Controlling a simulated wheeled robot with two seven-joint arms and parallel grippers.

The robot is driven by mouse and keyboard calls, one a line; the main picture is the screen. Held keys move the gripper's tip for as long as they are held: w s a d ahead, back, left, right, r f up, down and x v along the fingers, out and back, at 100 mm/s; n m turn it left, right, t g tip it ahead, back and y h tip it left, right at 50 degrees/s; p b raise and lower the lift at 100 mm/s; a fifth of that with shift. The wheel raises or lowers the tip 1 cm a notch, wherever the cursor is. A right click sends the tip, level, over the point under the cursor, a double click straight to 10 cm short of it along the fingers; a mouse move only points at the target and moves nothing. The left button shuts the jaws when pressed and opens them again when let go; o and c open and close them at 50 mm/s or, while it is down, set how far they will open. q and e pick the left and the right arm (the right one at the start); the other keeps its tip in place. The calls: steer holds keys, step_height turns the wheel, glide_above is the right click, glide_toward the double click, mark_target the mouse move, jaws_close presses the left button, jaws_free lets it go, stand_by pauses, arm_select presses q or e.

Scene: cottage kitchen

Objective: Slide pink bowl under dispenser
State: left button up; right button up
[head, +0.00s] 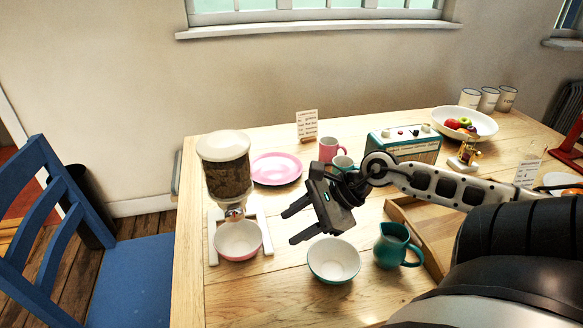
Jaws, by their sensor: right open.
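The pink bowl (238,254), white inside, stands upright within the white base frame of the dispenser (226,178). The spout (234,213) appears right above the bowl's back part. The dispenser has a clear hopper full of dark pieces and a pale lid. My right gripper (290,227) is open and empty, with its fingers pointing left toward the bowl. A gap shows between the fingertips and the bowl's right rim. My left gripper is out of view.
A teal bowl (334,275) and a teal jug (393,248) stand close below my right gripper. Behind are a pink plate (276,169), a pink mug (328,149), a card (307,125) and a radio (404,146). A wooden tray (424,231) lies right. The table's front left is clear.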

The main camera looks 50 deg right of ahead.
mark_target(250, 254)
steer(key=b+x, duration=0.1)
steer(key=x, duration=1.5)
jaws_close()
steer(key=shift+f, duration=0.1)
